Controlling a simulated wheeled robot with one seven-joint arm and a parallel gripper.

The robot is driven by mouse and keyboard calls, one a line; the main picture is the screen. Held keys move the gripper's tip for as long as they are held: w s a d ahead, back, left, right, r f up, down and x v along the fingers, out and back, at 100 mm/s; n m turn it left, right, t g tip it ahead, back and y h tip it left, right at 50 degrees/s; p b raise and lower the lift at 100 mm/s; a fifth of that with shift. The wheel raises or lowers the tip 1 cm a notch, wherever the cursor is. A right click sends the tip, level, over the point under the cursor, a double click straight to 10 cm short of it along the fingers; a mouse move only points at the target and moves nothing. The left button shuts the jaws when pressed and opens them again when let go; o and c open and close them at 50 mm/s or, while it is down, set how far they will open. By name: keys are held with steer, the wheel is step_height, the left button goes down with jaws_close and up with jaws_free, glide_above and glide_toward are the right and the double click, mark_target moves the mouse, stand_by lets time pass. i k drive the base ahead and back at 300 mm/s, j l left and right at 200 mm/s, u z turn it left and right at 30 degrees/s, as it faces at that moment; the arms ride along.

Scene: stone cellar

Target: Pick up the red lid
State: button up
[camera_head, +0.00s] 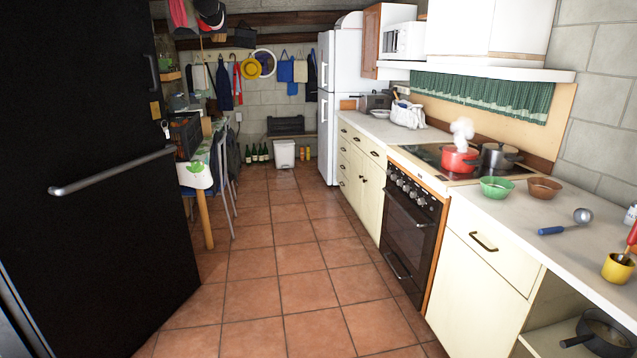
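I cannot make out a separate red lid in the head view. A red pot (459,160) stands on the dark stovetop (428,156) at the right, with white steam (463,133) above it. Whether a lid sits on the pot is too small to tell. A dark pot (497,157) stands just right of it. My gripper is not in view.
A green bowl (496,188), a brown bowl (545,188), a ladle (566,222) and a yellow cup (618,268) stand on the right counter (515,215). A tall black door (85,190) fills the left. The tiled floor (285,270) between is clear.

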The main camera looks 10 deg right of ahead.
mark_target(449, 149)
steer(key=i, duration=1.85)
